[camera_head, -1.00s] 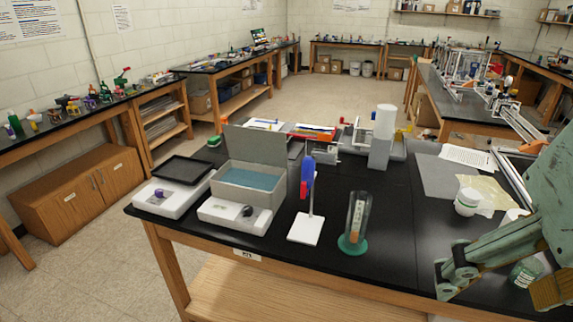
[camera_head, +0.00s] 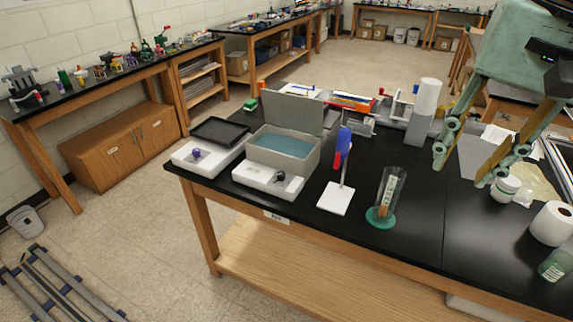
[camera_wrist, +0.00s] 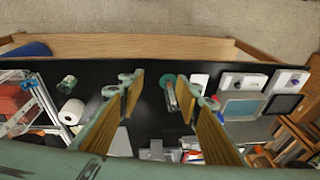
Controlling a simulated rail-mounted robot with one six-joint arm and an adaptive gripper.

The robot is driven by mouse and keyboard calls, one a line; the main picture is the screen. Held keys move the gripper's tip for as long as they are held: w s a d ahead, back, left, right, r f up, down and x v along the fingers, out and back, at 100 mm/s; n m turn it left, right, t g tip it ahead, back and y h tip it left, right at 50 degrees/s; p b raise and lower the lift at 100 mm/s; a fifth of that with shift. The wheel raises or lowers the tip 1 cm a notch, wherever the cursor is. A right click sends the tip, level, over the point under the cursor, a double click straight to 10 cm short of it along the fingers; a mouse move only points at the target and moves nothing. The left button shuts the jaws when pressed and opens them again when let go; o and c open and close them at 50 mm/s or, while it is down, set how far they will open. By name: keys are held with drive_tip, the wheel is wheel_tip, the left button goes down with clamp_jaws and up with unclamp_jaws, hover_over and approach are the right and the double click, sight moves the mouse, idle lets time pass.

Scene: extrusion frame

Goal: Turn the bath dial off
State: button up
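The water bath (camera_head: 284,142) is a grey box with blue water and a raised lid, standing on the left part of the black bench. Its black dial (camera_head: 279,176) sits on the white front base; the dial's pointing direction is too small to tell. The bath also shows at the right in the wrist view (camera_wrist: 241,107). My gripper (camera_head: 463,170) is above the bench's right part, well to the right of the bath and apart from it. Its two fingers are spread with nothing between them, as the wrist view also shows (camera_wrist: 165,83).
Left of the bath is a white device with a black plate and purple knob (camera_head: 196,153). Right of it are a stand with a blue-and-red holder (camera_head: 343,148) and a glass cylinder on a green base (camera_head: 387,198).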

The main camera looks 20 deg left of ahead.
drive_tip(key=w+a+m+p, duration=0.2)
drive_tip(key=w+a, duration=0.6)
drive_tip(key=w, duration=0.4)
drive_tip(key=m+g+p, duration=0.3)
drive_tip(key=m+p, duration=0.1)
drive_tip(key=m, duration=0.2)
hover_over(281, 173)
wheel_tip(281, 173, down, 23)
drive_tip(key=shift+f, duration=0.2)
drive_tip(key=shift+f, duration=6.7)
